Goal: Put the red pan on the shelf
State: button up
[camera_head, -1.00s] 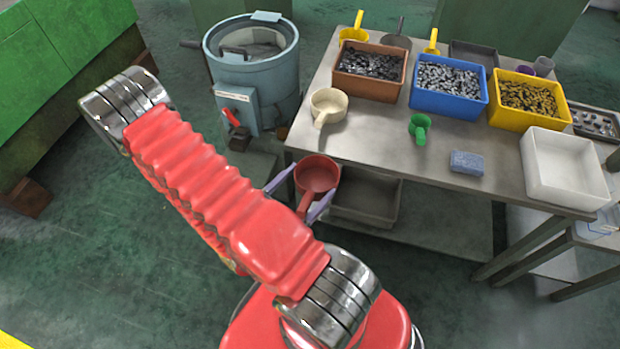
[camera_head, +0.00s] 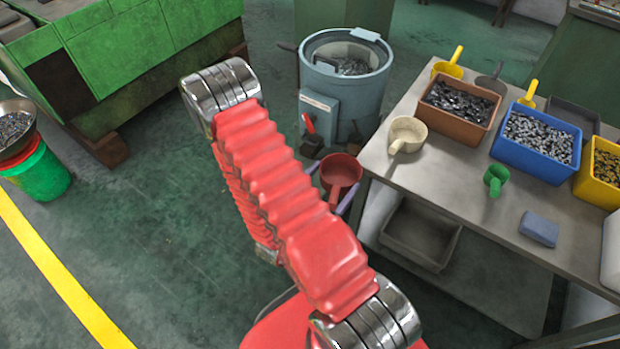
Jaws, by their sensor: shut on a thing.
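The red pan (camera_head: 339,170) is a small round scoop with a short handle, held in the air just left of the steel table. My gripper (camera_head: 332,182), with pale purple fingers, is shut on it; my red arm hides much of the gripper. The pan's open top faces up, and I cannot see inside it clearly. A lower shelf (camera_head: 490,293) shows under the table, with a grey tray (camera_head: 421,234) on it. I cannot tell whether this is the shelf the task names.
The steel table (camera_head: 455,185) holds a cream pan (camera_head: 406,135), a green scoop (camera_head: 496,180), a blue block (camera_head: 539,228) and bins of metal parts. A blue-grey drum machine (camera_head: 345,90) stands behind the pan. A green bucket (camera_head: 40,172) stands far left.

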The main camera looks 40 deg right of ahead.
jog(key=w+a+r+n+t+y, duration=0.3)
jog(key=w+a+t, duration=0.15)
jog(key=w, duration=0.35)
jog(key=w+a+r+n+t+y, duration=0.3)
jog(key=w+a+n+t, duration=0.15)
jog(key=w, duration=0.35)
jog(key=w+a+r+n+t+y, duration=0.2)
jog(key=w+a+r+n+y, duration=0.1)
jog(key=w+a+r+y, duration=0.1)
jog(key=w+a+r+n+t+y, duration=0.1)
jog(key=w+a+r+n+y, duration=0.3)
jog(key=a+r+y, duration=0.3)
jog(key=w+a, duration=0.1)
jog(key=a, duration=0.3)
jog(key=shift+r+t, duration=0.35)
jog(key=shift+t, duration=0.05)
jog(key=shift+w+a, duration=0.1)
jog(key=shift+w, duration=0.05)
